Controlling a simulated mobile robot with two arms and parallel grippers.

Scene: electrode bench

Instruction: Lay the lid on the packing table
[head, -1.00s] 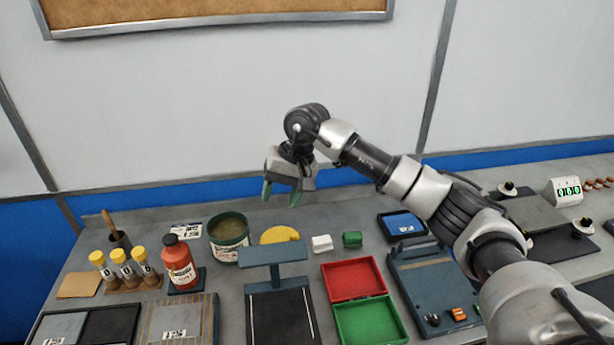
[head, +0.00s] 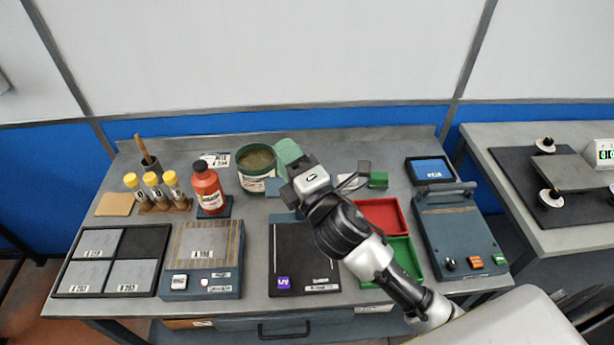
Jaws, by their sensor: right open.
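The yellow round lid seen earlier is not visible now; my right gripper and wrist cover that part of the bench. The green tub (head: 257,181) stands upright and uncovered with olive contents. The grey table (head: 255,306) carries all this; I cannot tell whether it is the packing table. My left gripper is out of view.
A red bottle (head: 207,190) and yellow-capped vials (head: 152,189) stand left. A black stand (head: 300,270), red tray (head: 380,215), green tray (head: 404,256) and blue-grey device (head: 455,240) crowd the front. A second table (head: 490,143) stands right, beyond a gap.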

